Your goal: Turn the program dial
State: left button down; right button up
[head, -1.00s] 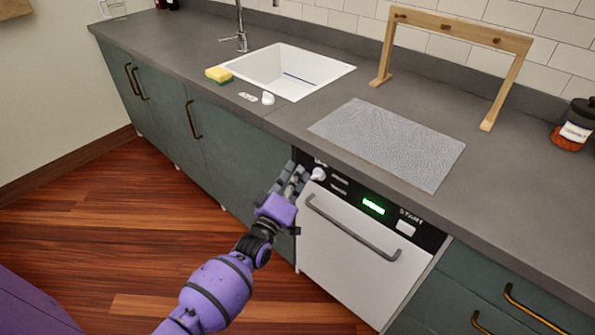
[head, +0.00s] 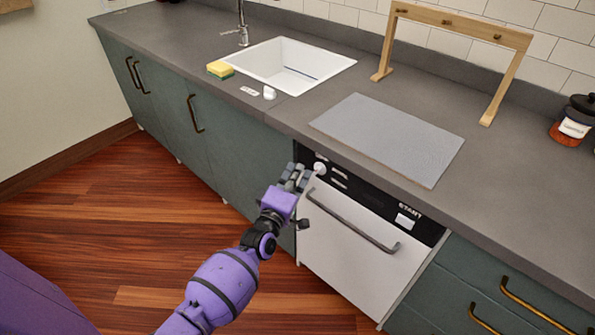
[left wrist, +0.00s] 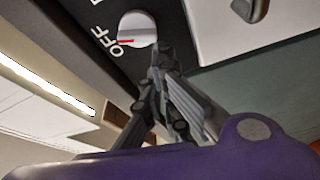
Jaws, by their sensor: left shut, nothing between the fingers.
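The program dial (head: 320,168) is a round white knob at the left end of the dishwasher's black control panel (head: 372,198). In the left wrist view the dial (left wrist: 136,27) has a red mark pointing toward the printed word OFF. My left gripper (head: 300,174) is shut and empty, just left of the dial in the head view. In the left wrist view its fingertips (left wrist: 160,50) overlap the dial's lower right edge. I cannot tell whether they touch it. My right gripper is not in view.
The dishwasher's white door (head: 340,255) has a grey bar handle (head: 355,220) below the panel. A START button (head: 405,220) is at the panel's right. The counter edge overhangs the panel, with a grey mat (head: 390,138) above. Open floor (head: 130,215) lies left.

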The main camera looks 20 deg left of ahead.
pick_arm(q)
jog(key=shift+f+n, duration=0.25)
jog(key=shift+n, duration=0.35)
jog(key=shift+d+f, duration=0.1)
jog(key=shift+f, duration=0.15)
dwell(0.6)
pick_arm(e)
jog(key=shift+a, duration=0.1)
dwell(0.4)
